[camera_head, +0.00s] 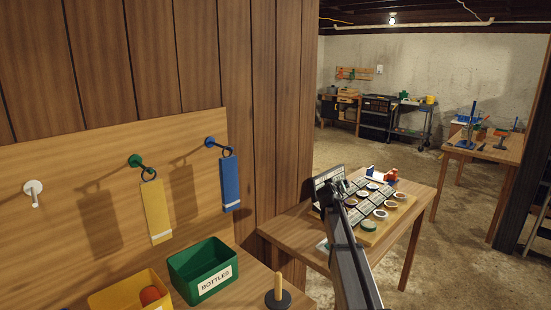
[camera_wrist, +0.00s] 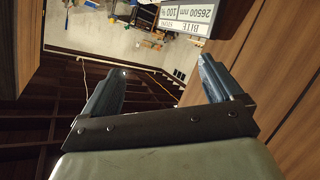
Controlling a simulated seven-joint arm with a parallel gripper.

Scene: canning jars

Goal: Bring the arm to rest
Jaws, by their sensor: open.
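My arm (camera_head: 352,262) rises from the bottom of the head view, right of the middle, and crosses in front of a wooden table. Its far end overlaps the table's left part in the picture; whether it touches anything there I cannot tell. In the wrist view my gripper (camera_wrist: 160,78) shows two dark fingers spread wide apart. It is open, with nothing between the fingers. A small upside-down display (camera_wrist: 190,14) with digits shows beyond the fingers at the top of the wrist view.
The table (camera_head: 398,247) bears a board with several round pieces and cards. At left are a green bin (camera_head: 201,271), a yellow bin (camera_head: 108,298), a peg on a dark base (camera_head: 278,299), and yellow (camera_head: 155,210) and blue (camera_head: 230,182) tags on wall hooks. Open floor lies beyond.

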